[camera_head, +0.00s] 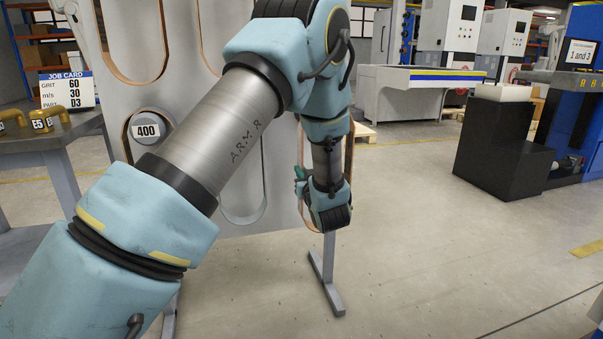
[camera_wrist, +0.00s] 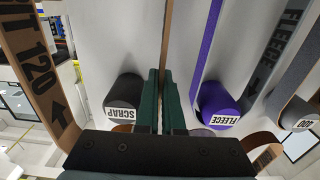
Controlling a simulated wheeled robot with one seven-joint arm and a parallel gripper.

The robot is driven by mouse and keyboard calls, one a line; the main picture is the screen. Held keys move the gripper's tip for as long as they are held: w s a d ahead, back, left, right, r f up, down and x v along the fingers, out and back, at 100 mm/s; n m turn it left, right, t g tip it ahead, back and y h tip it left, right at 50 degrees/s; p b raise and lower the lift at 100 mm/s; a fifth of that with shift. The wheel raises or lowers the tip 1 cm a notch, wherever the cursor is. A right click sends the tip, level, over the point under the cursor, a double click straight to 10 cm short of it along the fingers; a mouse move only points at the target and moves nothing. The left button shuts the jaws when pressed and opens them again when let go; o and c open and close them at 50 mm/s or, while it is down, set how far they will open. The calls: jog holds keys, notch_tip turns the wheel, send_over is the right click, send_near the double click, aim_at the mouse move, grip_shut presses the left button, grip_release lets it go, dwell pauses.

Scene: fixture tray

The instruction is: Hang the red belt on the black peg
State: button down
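In the wrist view, my gripper (camera_wrist: 160,75) has its two dark green fingers almost together. A narrow tan-brown belt strip (camera_wrist: 166,30) runs down from the top edge into the slim gap between them, so they appear shut on it. No red face shows; only brown is visible, so I cannot tell whether this is the red belt. A dark, blackish peg labelled SCRAP (camera_wrist: 123,92) sits just left of the fingers, with no belt visibly held over it by me. In the head view, my gripper (camera_head: 299,182) is mostly hidden by my wrist, beside the grey panel.
A purple FLEECE peg (camera_wrist: 217,105) with a purple belt (camera_wrist: 207,45) is close right of the fingers. A grey peg (camera_wrist: 298,114) is farther right. A brown belt marked 120 (camera_wrist: 38,75) hangs left.

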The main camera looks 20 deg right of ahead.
jog(key=shift+w, duration=0.4)
jog(key=shift+w, duration=0.1)
jog(key=shift+w+d, duration=0.15)
jog(key=shift+w, duration=0.55)
jog(key=shift+w+d, duration=0.1)
jog(key=shift+w, duration=0.6)
jog(key=shift+w, duration=0.1)
jog(key=shift+w+d+b, duration=0.2)
jog(key=shift+w+b, duration=0.3)
jog(key=shift+w, duration=1.15)
jog(key=shift+w, duration=0.15)
jog(key=shift+w+d, duration=0.15)
jog(key=shift+w, duration=0.9)
jog(key=shift+w, duration=0.15)
jog(key=shift+w+d+b, duration=0.15)
jog(key=shift+w+b, duration=0.2)
jog(key=shift+w, duration=0.5)
